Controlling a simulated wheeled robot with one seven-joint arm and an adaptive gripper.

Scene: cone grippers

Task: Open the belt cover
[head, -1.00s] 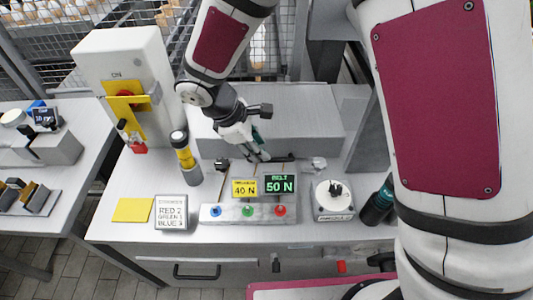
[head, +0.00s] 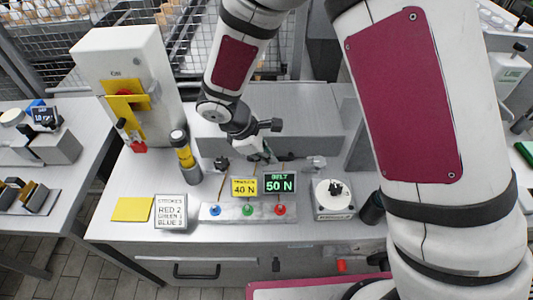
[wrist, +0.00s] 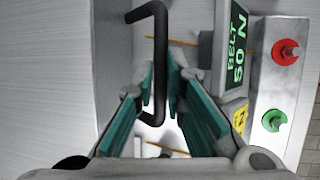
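The belt cover (head: 300,100) is a long grey box lid at the back of the bench, lying flat and closed. It fills the left of the wrist view (wrist: 45,70) too. Its black bracket-shaped handle (wrist: 160,50) shows in the wrist view, with its lower part between my fingertips. My gripper (head: 262,153) is at the cover's front side in the head view, just behind the signs. In the wrist view, my gripper (wrist: 161,85) has its teal pads on both sides of the handle with a narrow gap. Contact is not clear. The handle is mostly hidden in the head view.
The green BELT 50 N display (head: 280,183) and yellow 40 N sign (head: 244,187) stand close in front. A button panel (head: 230,213) sits before them.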

